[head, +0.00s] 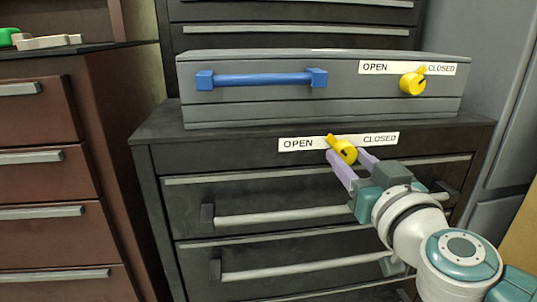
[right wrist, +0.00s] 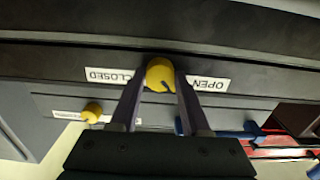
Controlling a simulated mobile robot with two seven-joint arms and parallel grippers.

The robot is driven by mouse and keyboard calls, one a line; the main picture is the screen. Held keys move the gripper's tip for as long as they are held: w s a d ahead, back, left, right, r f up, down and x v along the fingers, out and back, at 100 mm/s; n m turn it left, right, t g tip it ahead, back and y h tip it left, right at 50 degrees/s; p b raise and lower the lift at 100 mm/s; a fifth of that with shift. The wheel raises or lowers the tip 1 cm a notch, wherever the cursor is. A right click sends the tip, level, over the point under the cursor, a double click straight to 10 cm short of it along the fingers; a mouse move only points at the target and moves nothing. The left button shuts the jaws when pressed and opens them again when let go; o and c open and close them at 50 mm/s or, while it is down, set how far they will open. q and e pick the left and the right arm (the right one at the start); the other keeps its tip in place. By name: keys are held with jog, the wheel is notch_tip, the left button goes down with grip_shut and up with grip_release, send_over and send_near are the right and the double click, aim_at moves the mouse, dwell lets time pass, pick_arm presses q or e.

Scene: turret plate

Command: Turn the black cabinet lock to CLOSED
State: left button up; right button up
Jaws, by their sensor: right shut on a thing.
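The black cabinet (head: 160,160) stands in the middle of the head view. Its lock is a yellow knob (head: 345,150) on the top front strip, at a white label (head: 300,144) reading OPEN on the left and CLOSED on the right. The knob's pointer tilts up and left, towards the OPEN side. My right gripper (head: 350,158) is shut on this knob, its two lilac fingers on either side. The right wrist view shows the knob (right wrist: 160,74) upside down between the fingertips (right wrist: 158,82). My left gripper is not in view.
A grey box (head: 250,105) with a blue handle (head: 262,79) sits on the cabinet. It has its own yellow knob (head: 412,83), pointing towards CLOSED. Drawer handles (head: 300,214) stick out below my right gripper. A brown drawer unit (head: 35,125) stands at left.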

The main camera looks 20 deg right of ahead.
grip_shut()
